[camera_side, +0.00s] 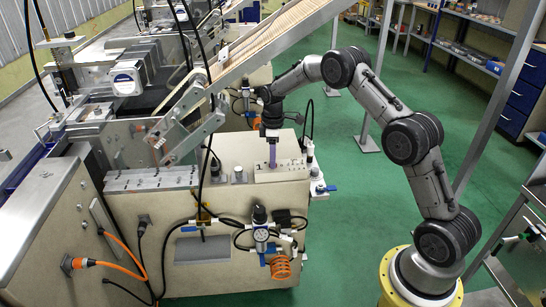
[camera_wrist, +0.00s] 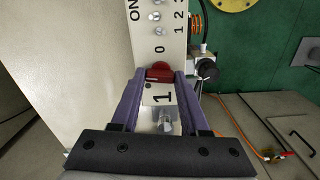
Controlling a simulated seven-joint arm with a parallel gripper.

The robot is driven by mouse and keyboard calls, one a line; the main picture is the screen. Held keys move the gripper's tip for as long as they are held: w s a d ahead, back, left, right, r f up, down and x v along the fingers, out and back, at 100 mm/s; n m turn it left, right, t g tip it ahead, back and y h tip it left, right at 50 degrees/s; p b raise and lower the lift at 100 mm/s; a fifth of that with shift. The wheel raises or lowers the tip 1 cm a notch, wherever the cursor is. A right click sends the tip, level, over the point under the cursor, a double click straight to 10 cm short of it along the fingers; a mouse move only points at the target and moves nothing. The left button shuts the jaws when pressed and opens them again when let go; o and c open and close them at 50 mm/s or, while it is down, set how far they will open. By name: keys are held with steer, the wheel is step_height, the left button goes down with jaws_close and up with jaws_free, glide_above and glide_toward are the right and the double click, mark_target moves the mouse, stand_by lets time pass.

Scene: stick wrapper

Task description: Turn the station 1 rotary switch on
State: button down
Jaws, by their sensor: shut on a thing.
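The switch panel (camera_side: 290,174) is a pale box on top of the beige machine cabinet. A red rotary switch knob (camera_wrist: 158,70) sits between the fingertips of my gripper (camera_wrist: 159,76). The purple fingers are shut on the knob from both sides. In the side view my gripper (camera_side: 272,165) points down onto the panel, and the knob is hidden there. I cannot read the knob's on or off position.
Silver toggle switches (camera_wrist: 157,16) stand on the panel beyond the knob, and another silver part (camera_wrist: 167,125) lies under my gripper. A slanted metal conveyor (camera_side: 250,60) rises left of my arm. Blue-handled valves (camera_side: 325,188) stand right of the panel.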

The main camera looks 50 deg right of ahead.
steer(key=shift+n, duration=0.6)
steer(key=shift+r, duration=0.1)
steer(key=shift+c, duration=2)
jaws_free()
step_height(320, 180, up, 14)
